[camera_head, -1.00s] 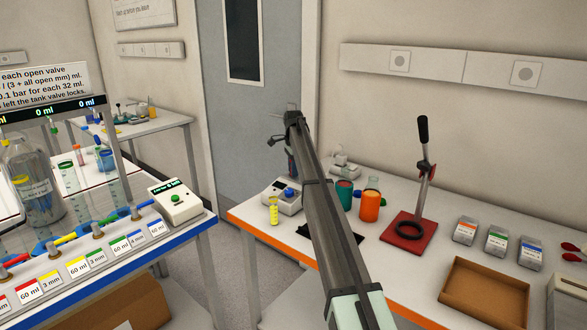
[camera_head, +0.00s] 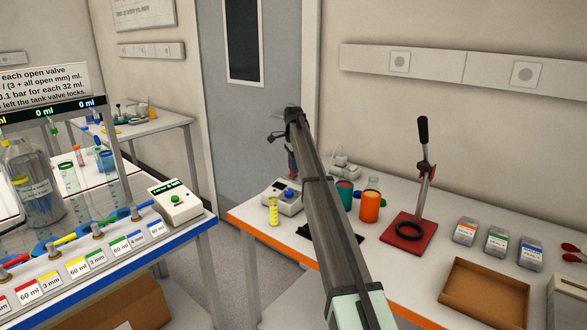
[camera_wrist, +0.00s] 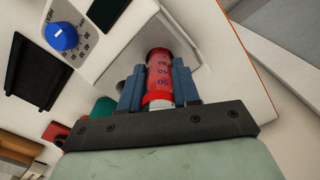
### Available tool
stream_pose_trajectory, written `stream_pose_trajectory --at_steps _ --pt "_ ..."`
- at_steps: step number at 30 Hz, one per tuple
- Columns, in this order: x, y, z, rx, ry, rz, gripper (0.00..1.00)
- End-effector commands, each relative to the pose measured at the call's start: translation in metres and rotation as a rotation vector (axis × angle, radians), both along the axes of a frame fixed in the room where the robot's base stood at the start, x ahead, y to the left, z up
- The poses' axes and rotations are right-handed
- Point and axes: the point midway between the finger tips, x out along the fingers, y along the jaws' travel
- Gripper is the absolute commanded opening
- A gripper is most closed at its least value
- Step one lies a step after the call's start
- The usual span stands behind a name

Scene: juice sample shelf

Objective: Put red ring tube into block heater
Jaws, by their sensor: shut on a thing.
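My gripper (camera_wrist: 158,82) has blue fingers shut on a red tube (camera_wrist: 160,72) with printed marks and a pale end. A separate red ring cannot be made out. In the head view the small red tube (camera_head: 292,165) hangs below the end of my arm, and the fingers are too small to make out. The block heater (camera_head: 283,197), white with a blue knob, stands near the left end of the orange-edged table. In the wrist view its blue knob (camera_wrist: 62,37) is at upper left. Whether the tube is over or in a hole cannot be told.
A dark mat (camera_wrist: 38,70) lies beside the heater. An open brown tray (camera_head: 485,295) is at front right.

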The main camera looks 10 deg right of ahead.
Motion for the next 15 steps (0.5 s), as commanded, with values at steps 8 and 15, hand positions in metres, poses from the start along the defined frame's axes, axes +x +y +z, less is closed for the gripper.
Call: stream_pose_trajectory --at_steps 8,15 --pt "0.000 0.000 0.009 0.000 0.000 0.000 0.00" --pt "0.001 0.000 0.017 0.000 0.000 0.000 0.00"
